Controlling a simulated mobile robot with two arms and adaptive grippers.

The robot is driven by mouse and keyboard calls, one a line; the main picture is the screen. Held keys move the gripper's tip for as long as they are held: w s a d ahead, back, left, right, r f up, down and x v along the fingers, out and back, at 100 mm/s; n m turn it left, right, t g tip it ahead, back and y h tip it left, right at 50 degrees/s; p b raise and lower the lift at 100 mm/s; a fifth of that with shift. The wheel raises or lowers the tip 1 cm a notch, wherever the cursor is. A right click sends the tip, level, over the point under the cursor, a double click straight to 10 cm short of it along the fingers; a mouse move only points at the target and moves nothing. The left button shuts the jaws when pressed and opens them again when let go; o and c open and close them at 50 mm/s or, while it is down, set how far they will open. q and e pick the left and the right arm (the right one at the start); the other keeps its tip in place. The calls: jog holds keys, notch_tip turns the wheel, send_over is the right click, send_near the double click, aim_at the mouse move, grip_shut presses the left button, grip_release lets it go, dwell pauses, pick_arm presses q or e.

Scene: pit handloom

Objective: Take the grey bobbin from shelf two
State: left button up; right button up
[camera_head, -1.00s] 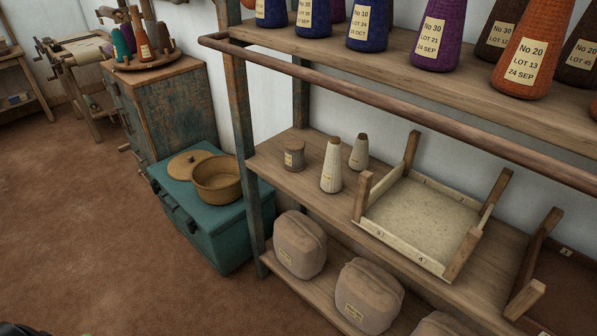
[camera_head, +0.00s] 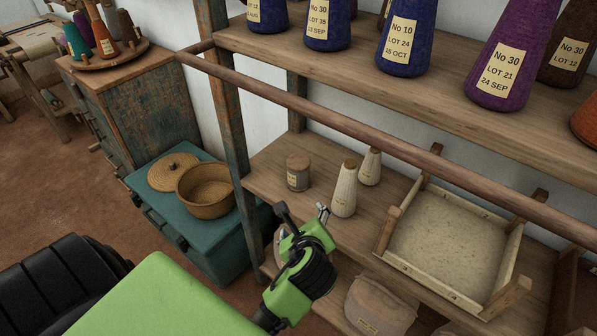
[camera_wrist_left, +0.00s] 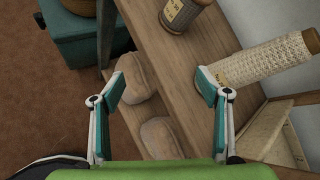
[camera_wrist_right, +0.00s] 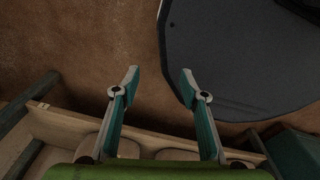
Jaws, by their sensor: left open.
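The grey bobbin (camera_head: 298,173) is a short grey-brown cylinder with a wooden top and a small label, upright on the middle shelf (camera_head: 268,163). It also shows at the top of the left wrist view (camera_wrist_left: 183,12), beyond the fingers. My left gripper (camera_head: 303,214) is open and empty, in front of the shelf edge, lower than the bobbin and apart from it. Its spread fingers show in the left wrist view (camera_wrist_left: 162,86). My right gripper shows only in the right wrist view (camera_wrist_right: 160,78), open and empty over the floor.
Two cream cones (camera_head: 345,190) stand right of the bobbin, then a shallow wooden-framed tray (camera_head: 448,243). A wooden rail (camera_head: 330,118) runs across the front above. Labelled yarn cones (camera_head: 406,35) fill the upper shelf. Sacks (camera_head: 375,305) sit below. A teal chest (camera_head: 215,240) stands left.

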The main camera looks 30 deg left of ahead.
pick_arm(q)
jog(key=w+a+r+m+t+y, duration=0.1)
jog(key=w+r+m+t+y, duration=0.1)
jog(key=w+r+m, duration=0.35)
send_near(298, 162)
jog(key=w+f, duration=0.1)
jog(key=w, duration=0.1)
jog(key=shift+w+a+f+m+y, duration=0.25)
jog(key=shift+a+f+m+y, duration=0.05)
jog(key=shift+a+f+m, duration=0.1)
jog(key=shift+w+a, duration=0.2)
jog(key=shift+a, duration=0.05)
jog(key=p+x, duration=0.1)
jog(key=x, duration=0.2)
jog(key=shift+w+a, duration=0.15)
jog(key=shift+a, duration=0.3)
jog(key=shift+w+a+f, duration=0.2)
jog(key=shift+w+a, duration=0.05)
jog(key=shift+w, duration=0.1)
jog(key=c, duration=1.6)
pick_arm(e)
jog(key=shift+r, duration=0.55)
